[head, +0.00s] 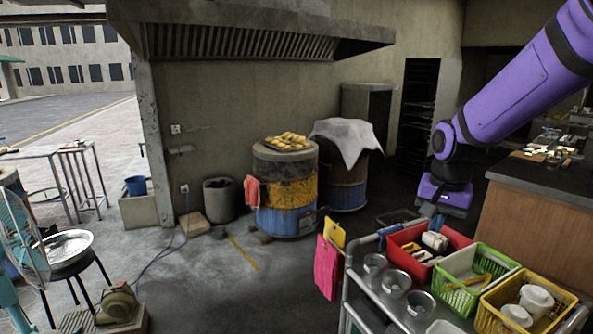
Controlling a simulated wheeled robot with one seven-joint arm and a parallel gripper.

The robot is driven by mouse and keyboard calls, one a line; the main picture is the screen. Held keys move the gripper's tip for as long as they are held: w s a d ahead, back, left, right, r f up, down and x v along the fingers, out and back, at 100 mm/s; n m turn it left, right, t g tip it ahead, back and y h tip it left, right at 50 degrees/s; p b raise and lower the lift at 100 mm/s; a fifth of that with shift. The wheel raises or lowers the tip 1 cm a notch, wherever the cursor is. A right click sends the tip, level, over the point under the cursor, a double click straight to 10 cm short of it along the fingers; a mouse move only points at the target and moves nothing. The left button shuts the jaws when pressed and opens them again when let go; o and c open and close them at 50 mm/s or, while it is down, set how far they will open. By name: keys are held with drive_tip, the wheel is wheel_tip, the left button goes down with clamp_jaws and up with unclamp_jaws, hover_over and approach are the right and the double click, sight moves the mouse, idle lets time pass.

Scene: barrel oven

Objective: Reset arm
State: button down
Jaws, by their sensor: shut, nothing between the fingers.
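My purple arm reaches in from the upper right. My gripper (435,214) points down and is shut, with nothing seen in it. It shows in front of the dark floor, at the back edge of a metal cart (352,272) near a red basket (405,238). Whether it touches the cart or the basket cannot be told. The fingertips are small and partly lost against the things behind them.
A wooden counter (535,222) stands right. A barrel oven (287,222) with bread stands behind, beside a cloth-covered barrel (345,190). The middle floor is clear.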

drive_tip(key=s+r+n+t, duration=0.1)
drive_tip(key=s+r+n, duration=0.1)
drive_tip(key=s, duration=0.6)
drive_tip(key=s+d+r+n+t, duration=0.1)
drive_tip(key=s+r+n, duration=0.1)
drive_tip(key=s+r, duration=0.3)
drive_tip(key=s+r+n+t, duration=0.1)
drive_tip(key=s+r, duration=0.3)
drive_tip(key=s, duration=0.6)
drive_tip(key=shift+s+d+r+n+t, duration=0.25)
drive_tip(key=shift+s+n+t, duration=0.15)
drive_tip(key=shift+n, duration=0.3)
drive_tip(key=shift+w+d, duration=0.1)
